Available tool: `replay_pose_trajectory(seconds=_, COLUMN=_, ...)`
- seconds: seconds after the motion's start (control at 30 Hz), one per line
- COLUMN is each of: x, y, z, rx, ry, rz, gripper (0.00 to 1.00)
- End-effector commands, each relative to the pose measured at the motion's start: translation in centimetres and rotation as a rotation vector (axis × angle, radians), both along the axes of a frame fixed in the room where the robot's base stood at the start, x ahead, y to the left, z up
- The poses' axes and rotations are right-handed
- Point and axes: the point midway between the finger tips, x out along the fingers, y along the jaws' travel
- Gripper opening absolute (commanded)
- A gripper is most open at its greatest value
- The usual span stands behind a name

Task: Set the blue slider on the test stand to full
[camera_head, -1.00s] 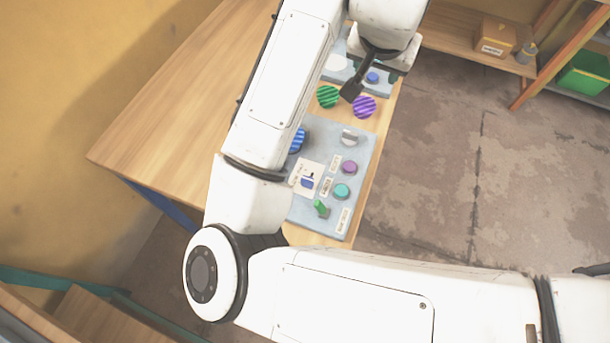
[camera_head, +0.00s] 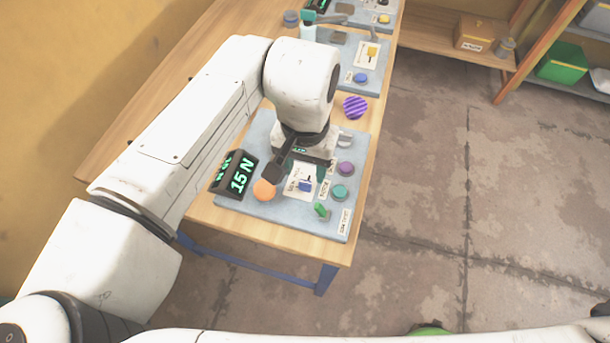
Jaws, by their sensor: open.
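The blue slider (camera_head: 306,186) is a small blue knob on a white labelled plate in the middle of the near grey-blue panel (camera_head: 285,215), which has a black "15 N" display at its left. My gripper (camera_head: 301,170) is open above this panel, just behind the slider in the picture. Its dark fingers are spread and nothing shows between them. It hides the upper part of the white plate. I cannot tell whether a finger touches the panel. The slider's scale is too small to read.
A striped purple ball (camera_head: 355,107) lies behind the panel. More panels stand farther back.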

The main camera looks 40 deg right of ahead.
Motion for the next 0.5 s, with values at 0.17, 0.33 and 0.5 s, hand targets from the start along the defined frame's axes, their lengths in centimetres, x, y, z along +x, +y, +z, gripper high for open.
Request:
replay_pose_trajectory(seconds=0.17, x=0.0, y=0.0, z=-2.9, rx=-0.001, ry=0.001, rz=0.000, gripper=0.53)
replay_pose_trajectory(seconds=0.33, x=0.0, y=-0.1, z=-4.6, rx=0.000, ry=0.000, rz=0.000, gripper=0.53)
replay_pose_trajectory(seconds=0.5, x=0.0, y=-0.1, z=-5.2, rx=-0.002, ry=-0.001, rz=-0.001, gripper=0.53)
